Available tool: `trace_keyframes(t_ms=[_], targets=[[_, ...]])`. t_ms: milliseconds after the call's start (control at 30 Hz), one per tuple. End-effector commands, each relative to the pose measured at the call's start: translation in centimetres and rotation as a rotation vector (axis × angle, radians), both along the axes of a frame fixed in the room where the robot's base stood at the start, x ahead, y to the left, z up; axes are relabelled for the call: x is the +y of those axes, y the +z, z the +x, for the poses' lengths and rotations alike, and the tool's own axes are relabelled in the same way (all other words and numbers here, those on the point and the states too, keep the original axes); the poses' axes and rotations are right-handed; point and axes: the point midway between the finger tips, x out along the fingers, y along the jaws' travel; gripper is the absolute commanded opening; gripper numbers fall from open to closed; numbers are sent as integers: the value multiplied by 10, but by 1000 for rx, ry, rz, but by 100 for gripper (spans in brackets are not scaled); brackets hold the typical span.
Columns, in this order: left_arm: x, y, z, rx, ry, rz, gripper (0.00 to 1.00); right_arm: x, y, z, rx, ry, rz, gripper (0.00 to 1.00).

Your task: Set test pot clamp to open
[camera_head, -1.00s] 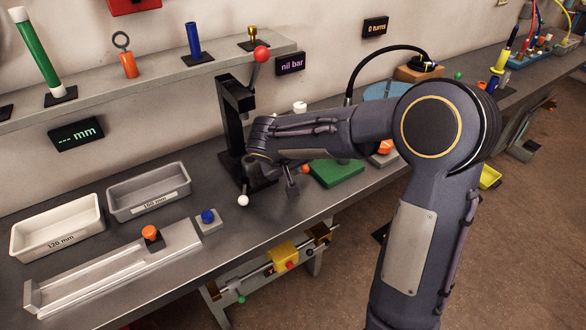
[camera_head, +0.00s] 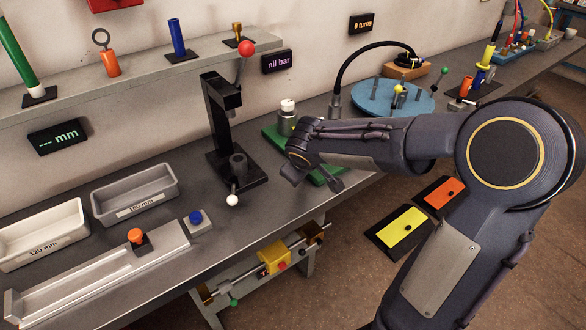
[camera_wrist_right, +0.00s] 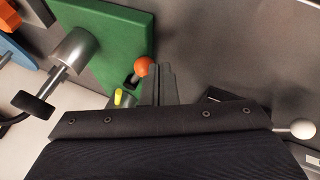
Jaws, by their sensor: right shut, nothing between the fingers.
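The test pot looks to be the grey metal cylinder with a white cap (camera_head: 287,115) on a green plate (camera_head: 270,136). In the right wrist view the green plate (camera_wrist_right: 112,28) carries a metal cylinder (camera_wrist_right: 73,48) and a short lever with an orange ball (camera_wrist_right: 141,66); I take this lever for the clamp handle. My right gripper (camera_wrist_right: 162,72) is shut and empty, its fingertips close beside the orange ball. I cannot tell whether they touch. My left gripper is out of view.
A black press (camera_head: 222,125) with a red-ball lever and a white ball (camera_head: 232,200) stands left of the plate. A blue round table (camera_head: 420,102) with pegs and a black hose is behind right. Yellow and orange panels (camera_head: 402,228) show below the bench edge.

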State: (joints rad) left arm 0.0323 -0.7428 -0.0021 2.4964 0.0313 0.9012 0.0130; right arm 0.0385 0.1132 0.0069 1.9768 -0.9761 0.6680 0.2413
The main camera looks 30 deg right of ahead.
Motion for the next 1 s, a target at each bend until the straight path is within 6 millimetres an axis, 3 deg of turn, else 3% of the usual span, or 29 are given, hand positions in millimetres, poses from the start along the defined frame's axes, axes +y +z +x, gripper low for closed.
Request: trace_keyframes(t_ms=[400,1000], targets=[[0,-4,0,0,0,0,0,-22,0,-9,0,26,0,0],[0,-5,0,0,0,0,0,-28,0,-10,2,26,-1,0]])
